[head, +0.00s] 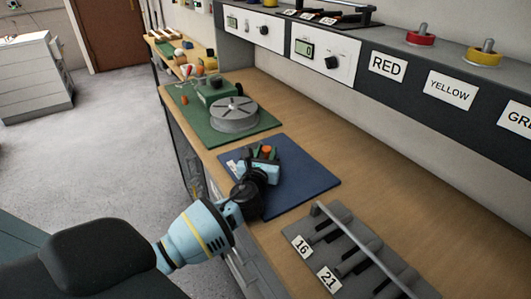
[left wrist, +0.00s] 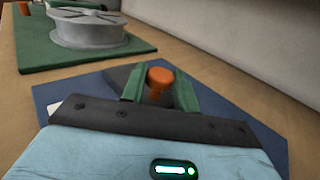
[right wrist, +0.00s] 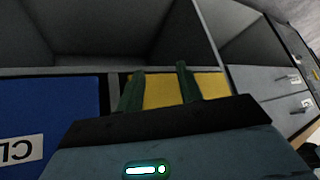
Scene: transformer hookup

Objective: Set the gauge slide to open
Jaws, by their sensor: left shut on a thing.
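The gauge slide's orange knob (head: 267,149) stands over the blue mat (head: 310,176) on the bench. My left gripper (head: 264,154) reaches down to it from the left and is shut on it. In the left wrist view the orange knob (left wrist: 159,80) sits between the two green fingers of my left gripper (left wrist: 158,92). A dark grey body shows behind and under the knob. The rest of the gauge and any markings are mostly hidden by the gripper. My right gripper (right wrist: 158,85) shows only in the right wrist view, with its fingers apart and nothing between them.
A green mat (head: 265,123) with a round grey winder (head: 234,114) lies beyond the blue mat. A grey rack (head: 350,258) with a raised bar and labels 16 and 21 stands nearer. Blue (right wrist: 50,120) and yellow (right wrist: 165,91) panels face my right gripper.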

